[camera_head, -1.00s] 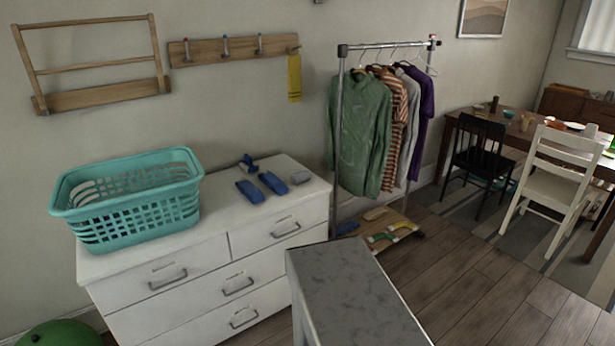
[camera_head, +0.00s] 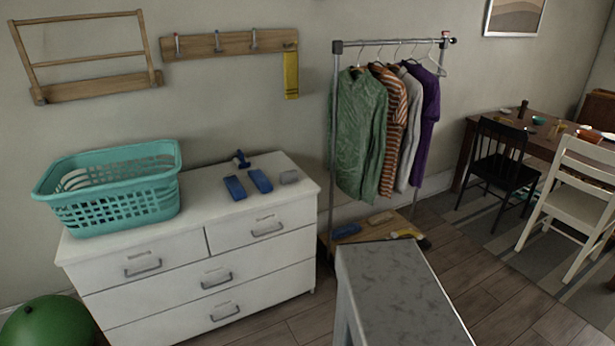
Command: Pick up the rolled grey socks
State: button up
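A small rounded grey bundle (camera_head: 289,177), which looks like the rolled grey socks, lies on top of the white dresser (camera_head: 222,222) near its right end. It is to the right of two flat blue items (camera_head: 248,185) and apart from them. Its fine detail is too small to see. Nothing covers it. My gripper is not in view.
A teal laundry basket (camera_head: 112,208) stands on the dresser's left. A small dark blue object (camera_head: 241,159) lies behind the blue items. A clothes rack (camera_head: 336,150) stands to the right. A grey speckled block shape, which I cannot identify, fills the lower front right.

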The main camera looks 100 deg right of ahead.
aim_at(291, 176)
jog(key=u, duration=0.2)
jog(key=k, duration=0.4)
jog(key=z, duration=2.25)
jog(key=i, duration=1)
jog(key=z, duration=0.05)
jog(key=k, duration=0.15)
jog(key=z, duration=0.1)
